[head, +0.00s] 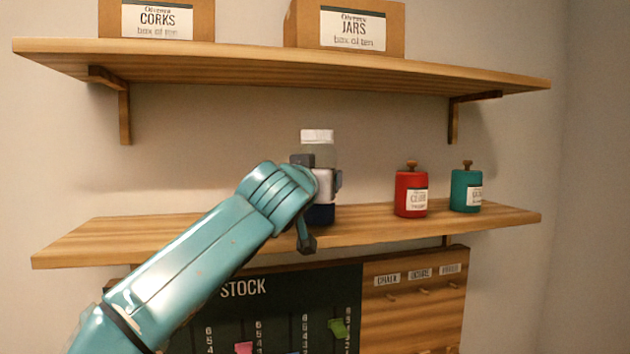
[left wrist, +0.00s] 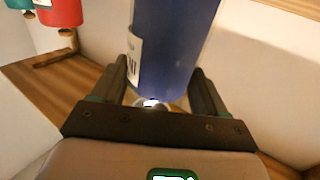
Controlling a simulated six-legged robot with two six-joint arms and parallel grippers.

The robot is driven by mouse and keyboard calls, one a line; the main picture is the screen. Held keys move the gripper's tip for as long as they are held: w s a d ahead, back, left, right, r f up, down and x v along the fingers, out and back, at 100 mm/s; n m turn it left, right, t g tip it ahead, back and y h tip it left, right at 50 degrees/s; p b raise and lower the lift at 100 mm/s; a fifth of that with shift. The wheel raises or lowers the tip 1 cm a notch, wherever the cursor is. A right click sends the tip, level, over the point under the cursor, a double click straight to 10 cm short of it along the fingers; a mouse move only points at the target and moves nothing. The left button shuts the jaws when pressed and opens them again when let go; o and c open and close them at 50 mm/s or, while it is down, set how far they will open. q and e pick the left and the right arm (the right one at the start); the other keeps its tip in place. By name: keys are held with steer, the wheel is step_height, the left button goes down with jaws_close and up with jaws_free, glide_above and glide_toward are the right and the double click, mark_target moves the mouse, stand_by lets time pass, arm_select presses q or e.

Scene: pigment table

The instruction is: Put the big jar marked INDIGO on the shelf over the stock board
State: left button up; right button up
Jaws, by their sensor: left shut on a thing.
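In the left wrist view the blue jar (left wrist: 172,45) stands between the two fingers (left wrist: 162,88). Only the edge of its label shows, so its name cannot be read. The stock board (head: 290,292) hangs below this shelf. My right gripper is not in view.
A red jar (head: 411,190) and a teal jar (head: 466,189) stand on the lower shelf to the right. The shelf's left part is clear. An upper shelf (head: 270,68) above carries a corks box (head: 204,20) and a jars box (head: 396,28).

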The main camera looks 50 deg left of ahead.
arm_select(q)
steer(key=shift+w+f, duration=0.15)
steer(key=shift+w+d, duration=0.2)
steer(key=shift+d, duration=0.25)
steer(key=o, duration=1.5)
steer(key=shift+s+a+f, duration=0.1)
steer(key=shift+s+a, duration=0.2)
steer(key=shift+a, duration=0.1)
steer(key=shift+o, duration=0.2)
steer(key=shift+w+d, duration=0.25)
steer(key=shift+d, duration=0.1)
steer(key=b+v, duration=0.2)
steer(key=v, duration=1)
steer(key=shift+b, duration=0.3)
